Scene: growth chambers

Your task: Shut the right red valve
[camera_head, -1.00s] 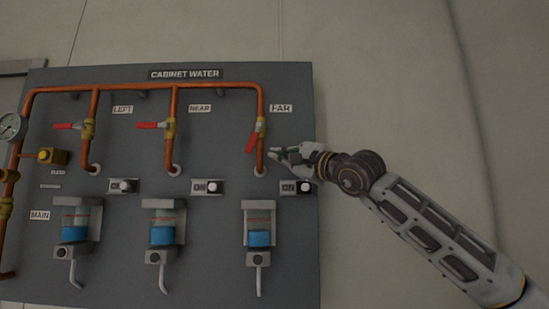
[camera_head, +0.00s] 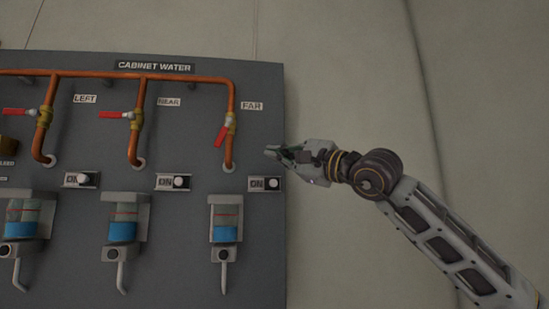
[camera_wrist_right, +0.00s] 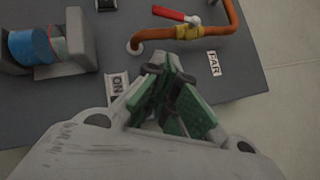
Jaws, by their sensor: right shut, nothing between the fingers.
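The right red valve is the one by the FAR label (camera_head: 251,105). Its red handle (camera_head: 221,135) slants down and left from the brass body (camera_head: 231,121), at an angle to its vertical copper pipe. In the right wrist view the red handle (camera_wrist_right: 174,14) shows at the top, beside the brass body (camera_wrist_right: 188,33). My right gripper (camera_head: 270,151) is shut and empty, right of and slightly below the valve, apart from it, near the panel's right edge. Its green-padded fingers (camera_wrist_right: 168,72) show in the wrist view. My left gripper is not in view.
The grey panel (camera_head: 262,130) also carries LEFT (camera_head: 20,112) and NEAR (camera_head: 112,115) red handles, both roughly horizontal. Below are ON switches and blue-filled cups, including one (camera_head: 226,234) under the FAR pipe. Bare wall (camera_head: 340,60) lies to the right.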

